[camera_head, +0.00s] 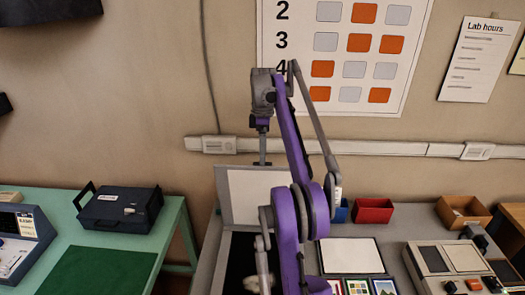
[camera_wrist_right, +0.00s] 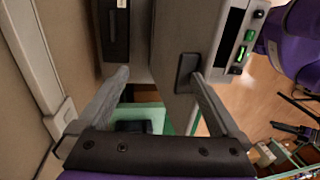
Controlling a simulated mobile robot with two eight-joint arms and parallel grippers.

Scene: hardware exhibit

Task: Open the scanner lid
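The scanner stands at the left of the grey bench in the head view. Its lid (camera_head: 252,192) is raised and stands roughly upright, pale inner face toward me, above the dark bed (camera_head: 238,262). My left gripper is not clearly seen.
A green table (camera_head: 175,212) with a dark case (camera_head: 118,208) and a green mat (camera_head: 98,272) stands left. Red bin (camera_head: 373,211), cardboard box (camera_head: 462,212) and a control device (camera_head: 455,262) are right on the bench. A wall rail (camera_head: 360,147) runs behind the arm.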

